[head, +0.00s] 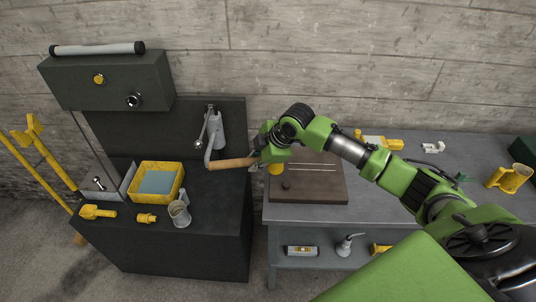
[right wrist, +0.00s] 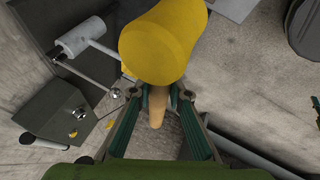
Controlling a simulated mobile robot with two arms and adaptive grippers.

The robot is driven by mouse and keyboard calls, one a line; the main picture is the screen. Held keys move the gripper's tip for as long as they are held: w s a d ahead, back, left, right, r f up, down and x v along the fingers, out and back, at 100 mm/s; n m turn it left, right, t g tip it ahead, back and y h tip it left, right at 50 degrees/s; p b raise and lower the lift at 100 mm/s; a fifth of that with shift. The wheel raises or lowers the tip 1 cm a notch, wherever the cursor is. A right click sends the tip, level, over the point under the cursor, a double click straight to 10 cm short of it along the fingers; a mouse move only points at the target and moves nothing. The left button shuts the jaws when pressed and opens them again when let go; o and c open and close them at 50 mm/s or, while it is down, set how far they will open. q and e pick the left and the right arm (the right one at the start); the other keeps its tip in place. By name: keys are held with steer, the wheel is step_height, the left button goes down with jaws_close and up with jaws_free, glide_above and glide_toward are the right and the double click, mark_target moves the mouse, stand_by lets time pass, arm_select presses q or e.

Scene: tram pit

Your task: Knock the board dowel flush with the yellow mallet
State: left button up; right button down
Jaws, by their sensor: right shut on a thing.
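My right gripper (head: 258,156) is shut on the yellow mallet, close to its head. The wooden handle (head: 232,163) sticks out to the left in the head view. The yellow head (head: 275,168) is partly hidden by the gripper. In the right wrist view the mallet head (right wrist: 160,45) fills the upper middle, and the handle runs between the fingers (right wrist: 160,95). The brown board (head: 325,190) lies on the grey bench just right of and below the gripper. A small dark round piece (head: 286,185) on it may be the dowel; its height is unclear. My left gripper is out of view.
A grey bent lever (head: 209,152) on the dark stand is close left of the mallet handle.

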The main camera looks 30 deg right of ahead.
steer(key=d, duration=0.2)
steer(key=d+f, duration=0.1)
steer(key=shift+s+d+f, duration=0.1)
steer(key=shift+d, duration=0.25)
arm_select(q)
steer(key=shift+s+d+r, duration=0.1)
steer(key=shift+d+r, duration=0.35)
arm_select(e)
steer(key=shift+d+f+n, duration=0.2)
steer(key=shift+d+n, duration=0.1)
steer(key=shift+d, duration=0.05)
arm_select(q)
steer(key=shift+p, duration=0.3)
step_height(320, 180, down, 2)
steer(key=b, duration=0.2)
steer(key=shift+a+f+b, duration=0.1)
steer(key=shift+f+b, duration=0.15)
steer(key=shift+b, duration=0.05)
arm_select(e)
step_height(320, 180, down, 5)
steer(key=shift+s+f, duration=0.1)
